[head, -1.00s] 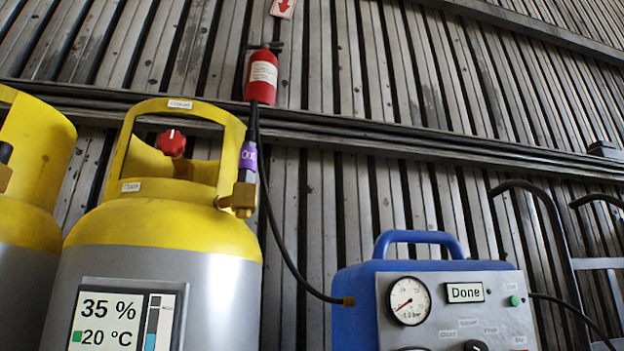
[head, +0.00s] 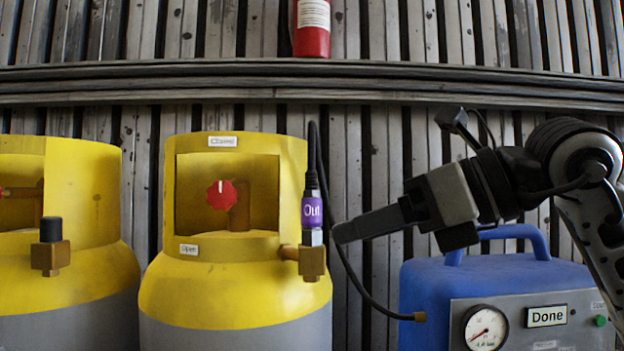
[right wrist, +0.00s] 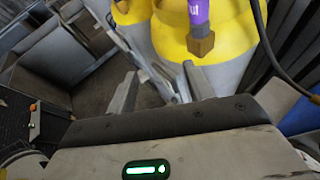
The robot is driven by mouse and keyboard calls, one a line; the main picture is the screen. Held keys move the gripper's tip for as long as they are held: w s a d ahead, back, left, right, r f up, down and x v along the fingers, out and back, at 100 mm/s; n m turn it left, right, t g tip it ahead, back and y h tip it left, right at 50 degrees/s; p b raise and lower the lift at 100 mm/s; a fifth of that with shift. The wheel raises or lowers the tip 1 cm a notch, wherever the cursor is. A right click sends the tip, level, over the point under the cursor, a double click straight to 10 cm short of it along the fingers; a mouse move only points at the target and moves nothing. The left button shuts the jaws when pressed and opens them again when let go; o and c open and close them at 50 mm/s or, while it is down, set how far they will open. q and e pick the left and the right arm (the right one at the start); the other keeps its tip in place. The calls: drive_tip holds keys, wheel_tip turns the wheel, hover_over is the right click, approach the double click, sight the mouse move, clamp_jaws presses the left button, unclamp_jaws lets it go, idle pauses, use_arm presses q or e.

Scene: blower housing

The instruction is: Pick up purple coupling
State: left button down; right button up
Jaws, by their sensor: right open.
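The purple coupling (head: 312,212), marked "Out", stands upright on the brass valve fitting (head: 312,262) at the right side of the middle yellow-topped cylinder (head: 236,285). A black hose runs up from its top and loops down to the blue machine. My right gripper (head: 340,234) is to the right of the coupling, pointing left, its tip close to the coupling's lower end. In the right wrist view the coupling (right wrist: 198,14) is at the top, beyond the open, empty fingers (right wrist: 160,85). Contact is not visible. My left gripper is not in view.
A second yellow cylinder (head: 75,275) with a black-capped valve stands at left. The blue machine (head: 425,280), with a gauge and a "Done" display, stands at right under my arm. The hose (head: 352,270) hangs behind my gripper. A red extinguisher (head: 312,35) hangs on the ribbed wall.

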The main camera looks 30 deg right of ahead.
drive_tip(key=s+d+r+m+t+h, duration=0.1)
drive_tip(key=d+r+m+t+h, duration=0.1)
drive_tip(key=d+r+h, duration=0.15)
drive_tip(key=p, duration=0.3)
approach(319, 212)
drive_tip(key=x, duration=0.6)
drive_tip(key=shift+w+f, duration=0.1)
drive_tip(key=shift+f, duration=0.15)
drive_tip(key=shift+p+x, duration=0.7)
drive_tip(key=shift+x, duration=1.95)
drive_tip(key=shift+r, duration=0.25)
clamp_jaws()
